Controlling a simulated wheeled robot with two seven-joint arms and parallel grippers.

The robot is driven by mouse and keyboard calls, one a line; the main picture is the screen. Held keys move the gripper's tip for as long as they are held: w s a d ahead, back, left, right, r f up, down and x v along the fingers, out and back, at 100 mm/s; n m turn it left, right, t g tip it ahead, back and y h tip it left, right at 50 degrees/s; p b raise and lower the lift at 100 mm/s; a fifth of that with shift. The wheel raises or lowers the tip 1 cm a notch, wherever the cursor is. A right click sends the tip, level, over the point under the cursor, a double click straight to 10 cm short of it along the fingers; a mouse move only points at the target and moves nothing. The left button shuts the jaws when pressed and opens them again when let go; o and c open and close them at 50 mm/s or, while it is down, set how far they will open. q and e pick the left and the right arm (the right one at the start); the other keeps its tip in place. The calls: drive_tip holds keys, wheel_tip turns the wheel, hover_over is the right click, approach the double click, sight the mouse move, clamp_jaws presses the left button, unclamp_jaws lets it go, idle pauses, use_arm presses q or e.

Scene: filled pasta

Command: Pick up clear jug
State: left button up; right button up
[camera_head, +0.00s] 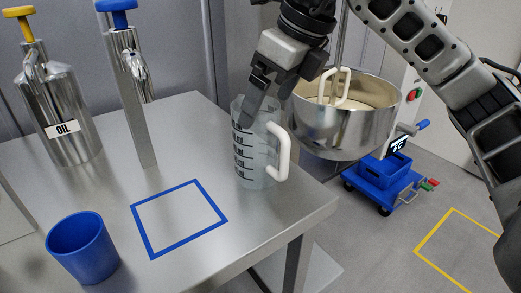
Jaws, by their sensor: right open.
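The clear jug (253,160) stands upright on the metal table near its right edge. It has black measuring marks and a white handle on its right side. My right gripper (262,104) comes down from above at the jug's rim, with its fingers overlapping the upper part of the jug in the picture. It is open, and I cannot tell whether a finger is inside the jug or touching it. My left gripper is not in view.
A blue cup (83,248), a blue square outline (180,218) and an oil dispenser (60,105) are on the table (225,245). A blue-topped dispenser (128,80) stands behind. A steel mixing bowl (345,125) is close right of the jug. A blue cart (385,180) stands beyond.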

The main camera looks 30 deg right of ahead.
sight(262, 117)
drive_tip(key=x, duration=0.4)
drive_tip(key=shift+f, duration=0.15)
drive_tip(key=c, duration=1.3)
drive_tip(key=shift+c, duration=0.5)
